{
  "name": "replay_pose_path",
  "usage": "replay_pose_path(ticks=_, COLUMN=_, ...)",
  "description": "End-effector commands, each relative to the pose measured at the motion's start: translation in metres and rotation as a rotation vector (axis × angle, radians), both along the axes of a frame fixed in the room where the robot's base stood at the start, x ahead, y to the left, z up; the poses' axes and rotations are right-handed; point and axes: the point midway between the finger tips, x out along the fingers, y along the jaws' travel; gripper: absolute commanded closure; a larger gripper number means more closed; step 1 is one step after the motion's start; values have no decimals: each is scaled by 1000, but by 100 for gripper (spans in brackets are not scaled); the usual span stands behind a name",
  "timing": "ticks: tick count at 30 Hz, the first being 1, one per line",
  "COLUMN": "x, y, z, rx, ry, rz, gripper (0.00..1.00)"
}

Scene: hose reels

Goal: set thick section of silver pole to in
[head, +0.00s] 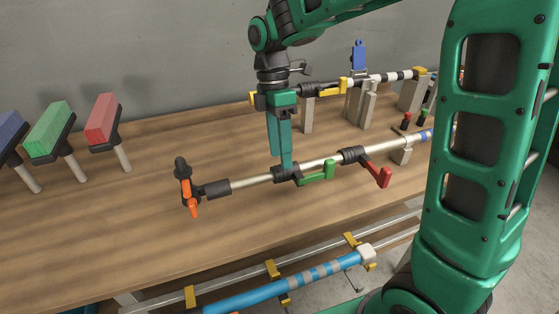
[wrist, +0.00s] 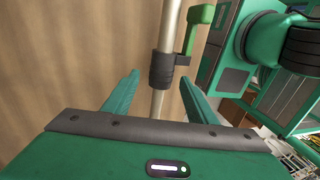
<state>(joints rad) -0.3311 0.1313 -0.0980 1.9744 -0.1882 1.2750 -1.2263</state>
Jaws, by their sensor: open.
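The silver pole (head: 252,181) lies across the bench, with an orange-handled end (head: 188,193) at left and a blue band (head: 423,136) at right. It carries a black clamp with a green lever (head: 318,176) and another with a red lever (head: 379,173). My gripper (head: 279,160) is open, pointing down at the pole beside the green-lever clamp. In the wrist view the pole (wrist: 172,28) passes between the open fingers, and the black clamp (wrist: 162,72) sits just beyond the fingertips. I cannot tell whether the fingers touch it.
Behind stands another pole with black and white bands (head: 378,78) on grey supports, with yellow levers. Red (head: 102,118), green (head: 50,130) and blue brushes stand at left. A blue pole (head: 243,297) lies on a lower rail in front. The bench's front left is clear.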

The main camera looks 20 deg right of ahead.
Motion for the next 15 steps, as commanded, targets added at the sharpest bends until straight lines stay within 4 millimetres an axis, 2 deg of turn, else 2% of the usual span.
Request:
replay_pose_path(ticks=6, x=13, y=0, z=40, rx=0, ry=-4, rz=-3, gripper=48)
replay_pose_path(ticks=12, x=18, y=0, z=61, rx=0, ry=-2, rz=-4, gripper=48)
replay_pose_path(ticks=15, x=20, y=0, z=66, rx=0, ry=-2, rz=-3, gripper=48)
